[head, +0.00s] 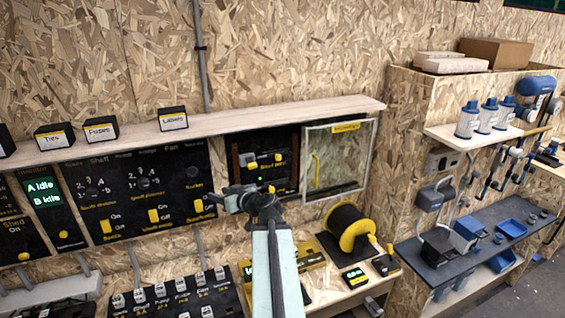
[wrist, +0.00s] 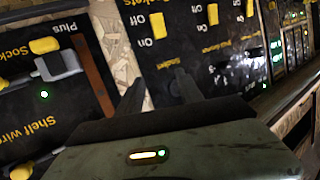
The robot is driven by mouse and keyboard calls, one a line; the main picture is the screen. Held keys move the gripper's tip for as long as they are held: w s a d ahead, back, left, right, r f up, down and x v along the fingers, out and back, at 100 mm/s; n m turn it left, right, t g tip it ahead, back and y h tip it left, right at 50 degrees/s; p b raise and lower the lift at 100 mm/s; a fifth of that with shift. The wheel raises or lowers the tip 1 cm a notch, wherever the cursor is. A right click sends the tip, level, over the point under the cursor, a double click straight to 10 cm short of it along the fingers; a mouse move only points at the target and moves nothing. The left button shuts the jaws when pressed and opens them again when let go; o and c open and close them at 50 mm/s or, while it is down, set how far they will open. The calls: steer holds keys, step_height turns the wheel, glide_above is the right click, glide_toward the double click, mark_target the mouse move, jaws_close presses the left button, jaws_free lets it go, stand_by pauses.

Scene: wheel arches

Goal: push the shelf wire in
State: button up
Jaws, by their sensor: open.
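The black panel marked "Shelf wire" (wrist: 38,130) fills the left of the wrist view, tilted. In the head view this dark panel (head: 265,178) sits in a frame under the wooden shelf. It carries a grey block (wrist: 60,65), yellow parts (wrist: 44,45) and a lit green lamp (wrist: 43,94). Another yellow part (wrist: 20,171) shows at the lower left edge, cut off. I cannot tell which part is the wire's end or how deep it sits.
A switch panel (head: 140,185) with yellow switches lies left. A clear framed door (head: 336,158) stands right of the shelf-wire panel. The wooden shelf (head: 280,112) juts out above. A yellow reel (head: 353,228) stands on the lower ledge. A blue-grey bench (head: 470,245) is far right.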

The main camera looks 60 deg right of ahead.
mark_target(279, 158)
steer(key=s+d+r+m+h, duration=0.2)
steer(key=s+d+r+h, duration=0.15)
steer(key=s+d, duration=0.55)
steer(key=s+d+r+m+h, duration=0.2)
steer(key=s+d+h, duration=0.3)
steer(key=s+d, duration=0.35)
steer(key=x, duration=0.8)
steer(key=shift+w+d, duration=0.1)
steer(key=shift+w, duration=0.25)
jaws_close()
